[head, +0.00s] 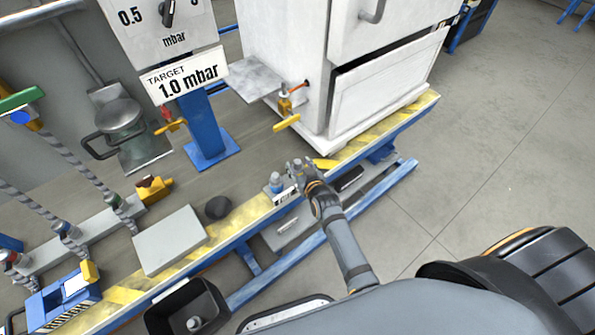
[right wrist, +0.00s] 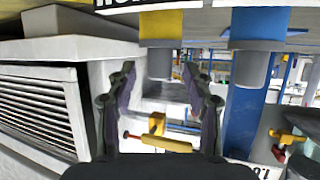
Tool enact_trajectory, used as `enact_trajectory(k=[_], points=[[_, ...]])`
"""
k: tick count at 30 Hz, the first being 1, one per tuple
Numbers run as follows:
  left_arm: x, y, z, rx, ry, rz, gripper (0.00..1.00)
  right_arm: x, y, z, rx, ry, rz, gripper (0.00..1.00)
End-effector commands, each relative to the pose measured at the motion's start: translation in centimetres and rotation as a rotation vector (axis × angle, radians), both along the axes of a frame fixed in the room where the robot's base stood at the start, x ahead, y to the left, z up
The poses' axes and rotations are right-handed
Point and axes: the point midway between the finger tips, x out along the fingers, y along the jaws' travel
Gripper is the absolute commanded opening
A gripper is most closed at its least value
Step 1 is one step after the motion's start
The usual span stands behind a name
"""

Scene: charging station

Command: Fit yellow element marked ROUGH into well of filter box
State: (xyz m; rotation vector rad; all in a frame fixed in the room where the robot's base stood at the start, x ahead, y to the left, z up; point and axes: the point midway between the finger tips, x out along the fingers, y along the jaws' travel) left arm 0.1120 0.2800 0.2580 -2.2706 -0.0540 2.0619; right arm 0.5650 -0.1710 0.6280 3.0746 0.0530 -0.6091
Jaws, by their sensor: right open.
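My right gripper (head: 297,167) is open beside a small rack at the platform's striped edge. In the right wrist view, which is upside down, a yellow element with a grey end (right wrist: 159,50) lies ahead of the gap between my open fingers (right wrist: 158,75); contact cannot be told. A blue element (right wrist: 256,48) stands beside it and also shows in the head view (head: 276,181). The yellow one is mostly hidden there by my gripper. A blue box with a yellow lever (head: 60,298), lettered apparently ROUGH, sits at the lower left; its well is not clear. My left gripper is not in view.
A large white cabinet (head: 285,65) stands just behind the gripper, with a yellow-handled valve (head: 287,122). A grey plate (head: 169,240) and a dark round knob (head: 218,208) lie between rack and blue box. A blue post (head: 208,128) carries the 1.0 mbar sign (head: 186,75).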

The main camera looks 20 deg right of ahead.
Motion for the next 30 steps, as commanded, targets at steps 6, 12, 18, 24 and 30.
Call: enact_trajectory(k=[6, 12, 18, 24, 30], points=[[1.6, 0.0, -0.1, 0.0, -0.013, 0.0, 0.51, 2.1, 0.1, -1.0, 0.0, 0.001, 0.0, 0.52], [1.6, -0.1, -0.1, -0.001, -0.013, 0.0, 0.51, 2.1, 0.1, -0.9, 0.0, 0.0, 0.0, 0.49], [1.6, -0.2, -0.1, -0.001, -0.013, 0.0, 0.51, 2.1, 0.1, -0.9, 0.0, 0.0, 0.0, 0.22], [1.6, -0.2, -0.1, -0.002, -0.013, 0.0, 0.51, 2.0, 0.1, -0.9, 0.0, 0.0, 0.0, 0.0], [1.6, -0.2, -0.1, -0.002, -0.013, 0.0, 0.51, 2.1, 0.1, -0.9, 0.0, 0.0, 0.0, 0.0]])
